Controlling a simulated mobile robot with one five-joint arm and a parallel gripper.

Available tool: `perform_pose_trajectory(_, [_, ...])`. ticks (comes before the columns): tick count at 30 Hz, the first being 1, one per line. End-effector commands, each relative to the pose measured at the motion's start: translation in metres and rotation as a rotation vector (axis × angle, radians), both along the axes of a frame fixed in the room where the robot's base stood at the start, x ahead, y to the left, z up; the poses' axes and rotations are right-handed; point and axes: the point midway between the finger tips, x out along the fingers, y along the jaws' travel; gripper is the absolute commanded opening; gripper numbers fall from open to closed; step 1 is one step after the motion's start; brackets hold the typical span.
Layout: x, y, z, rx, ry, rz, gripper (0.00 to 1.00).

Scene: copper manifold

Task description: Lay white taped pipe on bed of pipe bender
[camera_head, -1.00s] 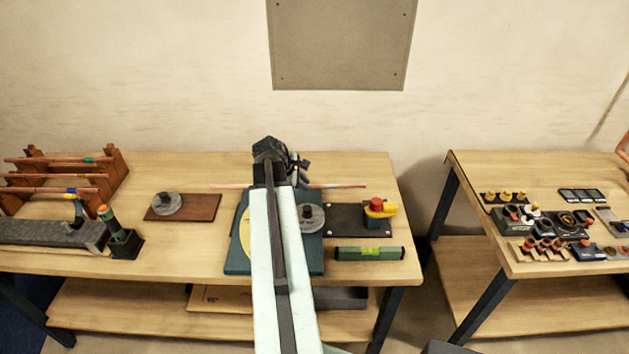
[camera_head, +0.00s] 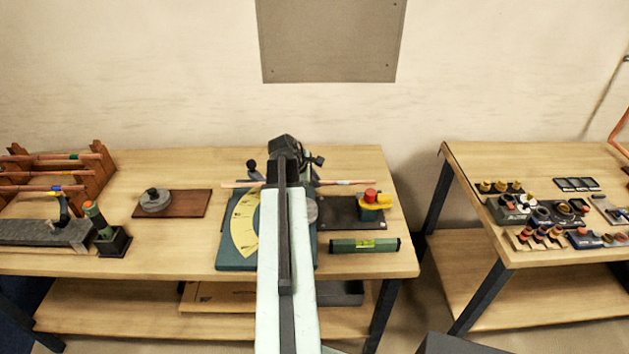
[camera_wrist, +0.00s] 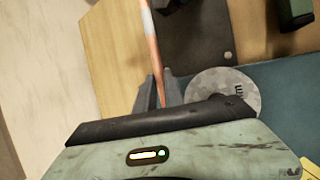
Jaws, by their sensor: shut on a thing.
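My gripper (camera_wrist: 162,88) is shut on the white taped pipe (camera_wrist: 153,62), a thin copper pipe with a pale band near the top of the wrist view. In the head view the pipe (camera_head: 345,182) lies crosswise, sticking out on both sides of my gripper near the back edge of the pipe bender. The bender is a teal plate (camera_head: 236,259) with a yellow angle scale (camera_head: 243,225) and a grey disc (camera_wrist: 223,90). My arm hides much of it. I cannot tell whether the pipe touches the bender.
A black plate (camera_head: 340,213) with a red and yellow switch (camera_head: 371,200) and a green level (camera_head: 364,245) are at the right. A grey disc on a brown board (camera_head: 185,204) and a pipe rack (camera_head: 100,165) are left. Bare bench separates board and bender.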

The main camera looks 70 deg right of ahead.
Motion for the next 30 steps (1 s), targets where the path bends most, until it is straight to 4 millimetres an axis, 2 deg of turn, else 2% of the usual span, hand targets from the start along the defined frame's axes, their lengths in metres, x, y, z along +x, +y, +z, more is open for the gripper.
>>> perform_pose_trajectory(1, [0.000,0.000,-0.015,0.000,0.000,0.000,0.00])
perform_pose_trajectory(12, [0.001,0.000,-0.063,0.000,0.001,0.001,0.00])
perform_pose_trajectory(16, [0.001,0.000,-0.069,-0.001,0.000,0.001,0.00])
perform_pose_trajectory(30, [0.000,0.000,-0.067,0.001,0.000,0.001,0.00])
